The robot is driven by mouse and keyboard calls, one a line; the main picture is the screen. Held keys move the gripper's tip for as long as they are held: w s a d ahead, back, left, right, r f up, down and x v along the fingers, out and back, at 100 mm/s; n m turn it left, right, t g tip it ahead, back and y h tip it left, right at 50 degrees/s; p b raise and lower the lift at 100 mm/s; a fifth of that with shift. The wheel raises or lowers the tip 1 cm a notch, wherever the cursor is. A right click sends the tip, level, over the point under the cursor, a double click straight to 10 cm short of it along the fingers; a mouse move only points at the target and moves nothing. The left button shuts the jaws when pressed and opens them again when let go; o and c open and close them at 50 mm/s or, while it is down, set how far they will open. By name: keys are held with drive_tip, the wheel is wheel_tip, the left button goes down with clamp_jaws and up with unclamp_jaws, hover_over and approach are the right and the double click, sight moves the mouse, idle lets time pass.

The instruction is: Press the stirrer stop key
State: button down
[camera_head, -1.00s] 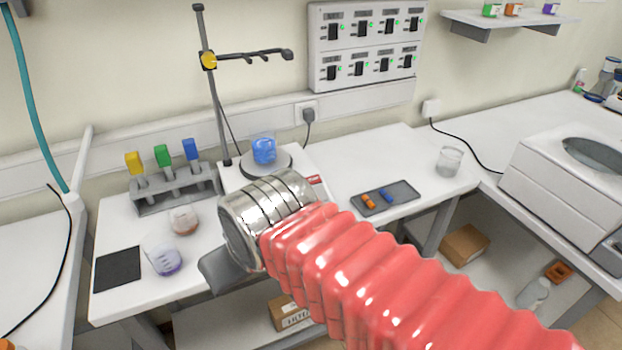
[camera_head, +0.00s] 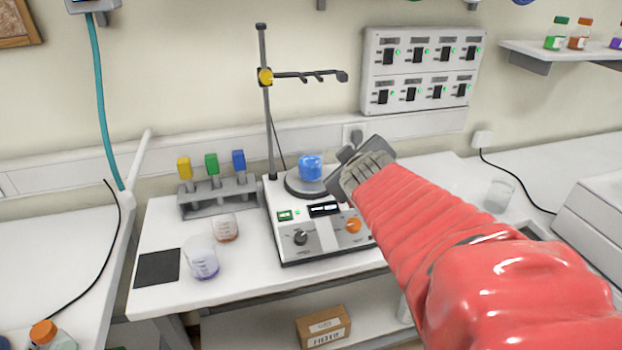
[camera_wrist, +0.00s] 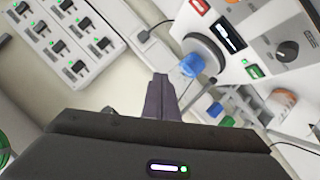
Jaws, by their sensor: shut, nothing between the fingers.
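The stirrer (camera_head: 322,240) is a white box with a grey front panel, a display (camera_head: 325,209), a green key (camera_head: 285,215), and black and orange knobs. A blue beaker (camera_head: 311,168) stands on its round plate. The red key (camera_wrist: 198,5), likely the stop key, shows at the top edge of the wrist view; my gripper or arm hides it in the head view. My gripper (camera_head: 347,154) is beside the plate, right of the blue beaker. In the wrist view its fingers (camera_wrist: 160,82) are together, empty, and apart from the key.
A stand (camera_head: 268,120) with a clamp arm rises behind the stirrer. A rack (camera_head: 217,195) with coloured-top items and two flasks (camera_head: 202,262) (camera_head: 225,229) stand to the left. A switch panel (camera_head: 420,70) hangs on the wall behind. A glass beaker (camera_head: 498,195) stands to the right.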

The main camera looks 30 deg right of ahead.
drive_tip(key=s+d+f+n+t+y, duration=0.1)
drive_tip(key=d+f+n+y, duration=0.4)
drive_tip(key=d+f+n, duration=0.1)
drive_tip(key=shift+f+t, duration=0.15)
drive_tip(key=shift+t, duration=0.15)
drive_tip(key=shift+d+f, duration=0.1)
drive_tip(key=shift+f, duration=0.05)
drive_tip(key=shift+w+d+f, duration=0.15)
drive_tip(key=shift+w+f, duration=0.3)
drive_tip(key=shift+f, duration=0.9)
drive_tip(key=shift+w+d+f, duration=0.1)
drive_tip(key=shift+w+f, duration=0.35)
drive_tip(key=shift+f, duration=0.85)
drive_tip(key=shift+w+d+f, duration=0.15)
drive_tip(key=shift+w+f, duration=0.3)
drive_tip(key=shift+f, duration=0.9)
drive_tip(key=shift+w+d+f, duration=0.1)
drive_tip(key=shift+w+f, duration=0.1)
drive_tip(key=shift+f, duration=0.55)
drive_tip(key=shift+r, duration=0.1)
drive_tip(key=shift+s+r, duration=0.3)
drive_tip(key=shift+r, duration=0.4)
idle(0.3)
